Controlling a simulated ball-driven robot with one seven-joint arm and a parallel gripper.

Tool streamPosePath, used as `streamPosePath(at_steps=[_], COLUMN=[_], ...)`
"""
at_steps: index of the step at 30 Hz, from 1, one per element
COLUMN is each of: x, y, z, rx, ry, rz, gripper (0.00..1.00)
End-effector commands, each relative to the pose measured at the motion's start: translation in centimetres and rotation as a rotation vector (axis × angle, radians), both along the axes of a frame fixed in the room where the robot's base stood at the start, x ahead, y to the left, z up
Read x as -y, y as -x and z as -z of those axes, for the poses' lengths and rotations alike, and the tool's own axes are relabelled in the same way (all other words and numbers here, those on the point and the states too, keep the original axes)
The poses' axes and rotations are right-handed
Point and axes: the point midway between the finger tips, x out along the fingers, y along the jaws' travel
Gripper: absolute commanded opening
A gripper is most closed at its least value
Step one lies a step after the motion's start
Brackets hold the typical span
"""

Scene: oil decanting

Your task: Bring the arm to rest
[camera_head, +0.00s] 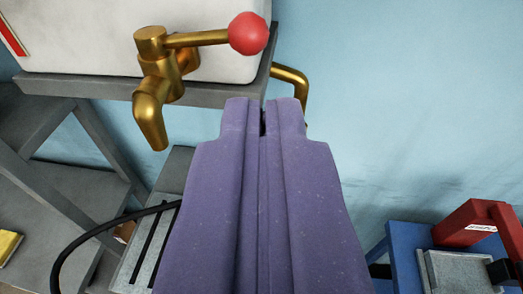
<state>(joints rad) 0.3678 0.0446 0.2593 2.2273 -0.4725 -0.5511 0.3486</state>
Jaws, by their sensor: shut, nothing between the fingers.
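My gripper (263,118) is purple and fills the lower middle of the head camera view. Its two fingers lie side by side, shut, with nothing between them. The fingertips point up the picture, toward the grey stand below the tap. They look apart from the tap, though the depth is hard to judge.
A brass tap (159,88) with a red ball-ended lever (248,34) is on a white tank (100,40) on a grey stand (95,88). A black cable (75,243) loops at lower left. A red device (470,226) stands at lower right. Blue wall (400,110) fills the upper right.

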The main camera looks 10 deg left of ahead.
Motion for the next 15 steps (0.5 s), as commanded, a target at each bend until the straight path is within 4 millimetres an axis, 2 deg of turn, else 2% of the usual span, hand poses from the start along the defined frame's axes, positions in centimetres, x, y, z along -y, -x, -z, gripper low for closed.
streamPosePath(at_steps=[3,7,11,15], x=[0.3,0.5,0.6,1.2], y=[1.7,2.6,2.6,1.7], z=[-0.4,-0.5,-0.4,-0.1], rx=[0.001,0.001,0.002,0.018], ry=[0.001,0.000,0.004,0.040], rz=[0.000,0.000,0.004,0.055], gripper=[0.00,0.00,0.00,0.00])
